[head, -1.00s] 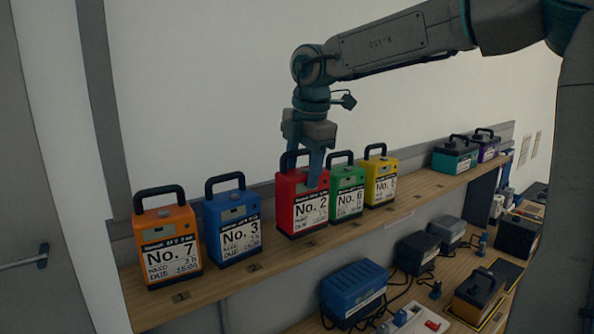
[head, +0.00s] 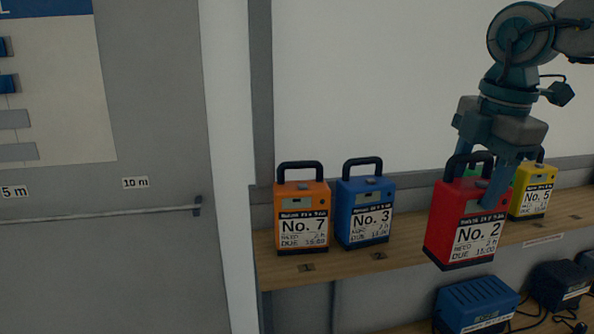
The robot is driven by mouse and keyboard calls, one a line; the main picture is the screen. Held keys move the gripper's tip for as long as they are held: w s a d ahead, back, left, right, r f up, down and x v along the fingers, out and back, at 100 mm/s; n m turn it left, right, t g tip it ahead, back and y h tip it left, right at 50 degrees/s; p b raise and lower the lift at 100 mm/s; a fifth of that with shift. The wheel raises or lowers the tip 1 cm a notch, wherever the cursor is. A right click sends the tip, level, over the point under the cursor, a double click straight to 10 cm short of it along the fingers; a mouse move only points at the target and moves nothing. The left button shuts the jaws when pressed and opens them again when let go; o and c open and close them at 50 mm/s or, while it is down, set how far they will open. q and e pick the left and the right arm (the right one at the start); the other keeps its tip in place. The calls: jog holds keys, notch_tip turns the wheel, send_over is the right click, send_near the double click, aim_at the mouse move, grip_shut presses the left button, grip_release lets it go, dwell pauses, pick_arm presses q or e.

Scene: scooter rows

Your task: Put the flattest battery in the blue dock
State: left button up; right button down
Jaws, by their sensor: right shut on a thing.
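My right gripper (head: 490,178) is shut on the handle of the red battery (head: 458,215), marked No. 2. The red battery hangs upright in front of the upper shelf, its base below the shelf's front edge. An orange battery (head: 302,218), No. 7, and a blue battery (head: 363,212), No. 3, stand on the shelf to the left. A yellow battery (head: 536,185), No. 5, stands to the right. A green battery is mostly hidden behind the red one and my gripper. A blue box-shaped unit (head: 478,302) sits on the lower bench; I cannot tell if it is the blue dock.
The wooden upper shelf (head: 410,255) has a bare stretch between the blue and red batteries. A dark unit with cables (head: 562,285) stands on the lower bench. A grey door (head: 110,250) with a push bar is at the left.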

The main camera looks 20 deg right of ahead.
jog(key=s+a+f+b, duration=0.1)
jog(key=s+f+b, duration=0.6)
jog(key=s+f, duration=0.6)
jog(key=s, duration=0.4)
jog(key=shift+a+f+b, duration=0.3)
jog(key=shift+a, duration=0.05)
